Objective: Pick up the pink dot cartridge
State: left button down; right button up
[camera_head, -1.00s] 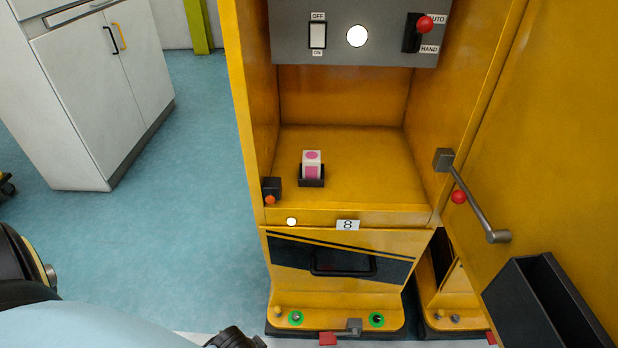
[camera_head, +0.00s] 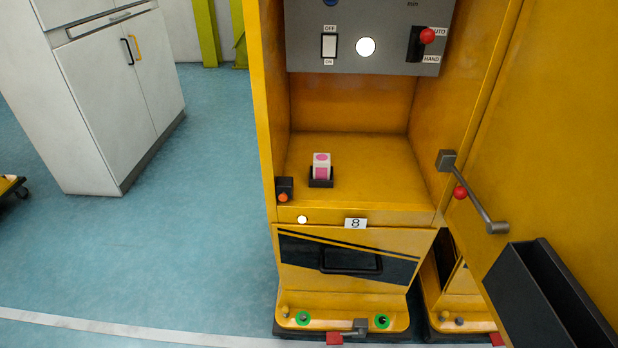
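The pink dot cartridge (camera_head: 321,164) is a small white block with a pink dot on top and a pink patch on its front. It stands upright in a small black holder (camera_head: 321,182) on the yellow shelf (camera_head: 378,180) inside the open yellow cabinet. Neither of my grippers shows in the head view, so nothing of mine is near the cartridge.
A grey panel (camera_head: 388,40) with switches hangs above the shelf. A small black box with an orange button (camera_head: 283,197) sits at the shelf's front left corner. The open yellow door (camera_head: 560,130), with a grey handle bar (camera_head: 478,198) and black bin (camera_head: 545,295), stands right.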

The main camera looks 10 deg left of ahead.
aim_at(322, 161)
jog(key=u, duration=0.2)
jog(key=k, duration=1.3)
jog(key=u, duration=0.75)
jog(key=i, duration=2.6)
jog(key=z, duration=1.5)
jog(key=i, duration=0.2)
